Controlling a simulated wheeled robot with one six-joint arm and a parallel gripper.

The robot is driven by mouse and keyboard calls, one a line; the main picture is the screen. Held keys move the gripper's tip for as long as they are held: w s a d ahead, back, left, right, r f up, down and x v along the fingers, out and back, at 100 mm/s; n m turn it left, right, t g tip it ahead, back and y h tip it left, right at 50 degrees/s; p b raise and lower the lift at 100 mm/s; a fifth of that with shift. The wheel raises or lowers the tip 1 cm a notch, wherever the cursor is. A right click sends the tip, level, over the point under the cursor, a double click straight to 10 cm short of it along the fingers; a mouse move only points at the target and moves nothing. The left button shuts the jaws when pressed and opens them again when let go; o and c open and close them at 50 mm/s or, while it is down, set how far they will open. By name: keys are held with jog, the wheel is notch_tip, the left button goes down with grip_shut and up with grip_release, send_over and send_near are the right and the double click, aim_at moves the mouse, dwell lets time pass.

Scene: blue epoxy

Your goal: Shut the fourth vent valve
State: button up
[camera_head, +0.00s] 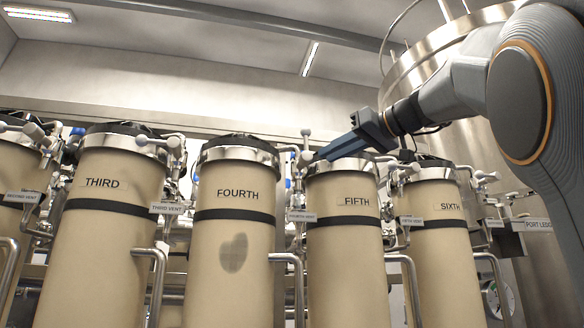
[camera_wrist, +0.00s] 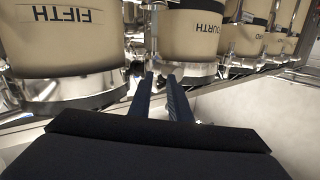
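The column marked FOURTH (camera_head: 237,170) is a tan cylinder with a steel top collar and a dark oval stain. It also shows upside down in the wrist view (camera_wrist: 192,38). The plate reading FOURTH VENT (camera_head: 301,216) hangs between it and the FIFTH column. Small steel vent fittings (camera_head: 305,142) stand above that plate, near the collars; which way the valve handle lies is too small to tell. My gripper (camera_head: 318,157) reaches in from the right above the FIFTH column, tips close to these fittings. In the wrist view its two fingers (camera_wrist: 159,77) are apart, with nothing visibly held between them.
The FIFTH column (camera_head: 345,195) stands just below my gripper, and the SIXTH (camera_head: 436,190) is to its right. The THIRD (camera_head: 105,180) is at left with its own vent plate (camera_head: 168,208). Curved steel pipes (camera_head: 298,275) run in front between columns.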

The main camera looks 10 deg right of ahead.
aim_at(306, 145)
notch_tip(306, 145, up, 5)
jog(key=s+a+n+y, duration=0.1)
jog(key=s+a+n, duration=0.1)
jog(key=p+x, duration=0.4)
jog(key=x, duration=0.6)
jog(key=shift+r, duration=0.1)
jog(key=shift+w+a+p, duration=0.3)
jog(key=shift+w+p, duration=0.1)
jog(key=shift+w, duration=0.25)
jog(key=shift+c, duration=0.4)
grip_shut()
